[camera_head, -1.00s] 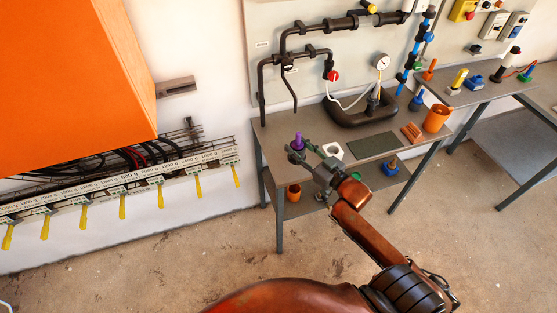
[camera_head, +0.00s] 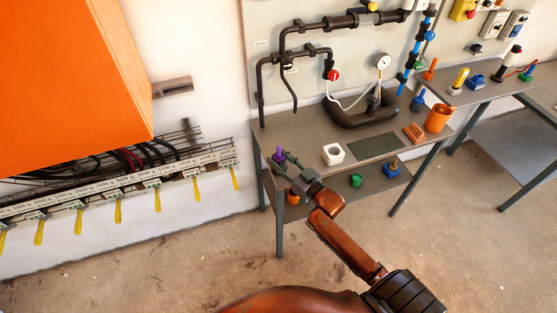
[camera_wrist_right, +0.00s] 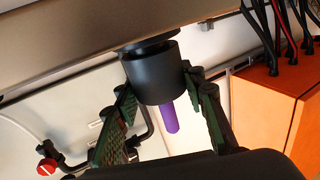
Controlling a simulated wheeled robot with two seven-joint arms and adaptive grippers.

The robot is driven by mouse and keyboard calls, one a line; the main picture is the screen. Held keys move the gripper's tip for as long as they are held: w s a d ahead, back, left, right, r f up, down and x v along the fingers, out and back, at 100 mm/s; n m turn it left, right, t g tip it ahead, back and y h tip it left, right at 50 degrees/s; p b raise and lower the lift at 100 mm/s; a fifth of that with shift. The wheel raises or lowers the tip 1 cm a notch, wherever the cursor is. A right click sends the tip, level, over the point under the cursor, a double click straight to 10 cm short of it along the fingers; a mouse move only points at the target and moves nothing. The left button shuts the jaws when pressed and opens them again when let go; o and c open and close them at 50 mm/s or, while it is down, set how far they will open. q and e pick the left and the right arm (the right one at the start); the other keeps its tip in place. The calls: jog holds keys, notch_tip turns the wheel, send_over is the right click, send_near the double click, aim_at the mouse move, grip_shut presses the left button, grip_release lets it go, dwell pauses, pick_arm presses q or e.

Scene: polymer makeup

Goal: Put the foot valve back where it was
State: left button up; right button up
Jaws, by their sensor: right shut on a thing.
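The foot valve is a black cylinder (camera_wrist_right: 152,75) with a purple stem (camera_wrist_right: 171,118). In the head view its purple top (camera_head: 279,154) shows at the left end of the near workbench. My right gripper (camera_head: 284,164) is shut on the foot valve; in the wrist view its two green-padded fingers (camera_wrist_right: 158,92) lie on either side of the black body. The valve's wide end is close to the grey bench surface (camera_wrist_right: 70,45); I cannot tell whether it touches. My left gripper is not in view.
A white block with a hole (camera_head: 333,154), a dark green mat (camera_head: 375,146), an orange brick (camera_head: 414,132) and an orange cup (camera_head: 438,118) are on the bench. Black pipes (camera_head: 300,52) rise behind it. A lower shelf holds a green piece (camera_head: 356,180).

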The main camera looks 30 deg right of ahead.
jog(key=o, duration=1.3)
jog(key=s, duration=0.4)
jog(key=s+d, duration=0.1)
jog(key=s, duration=0.3)
jog(key=s+d+p, duration=0.1)
jog(key=s, duration=0.3)
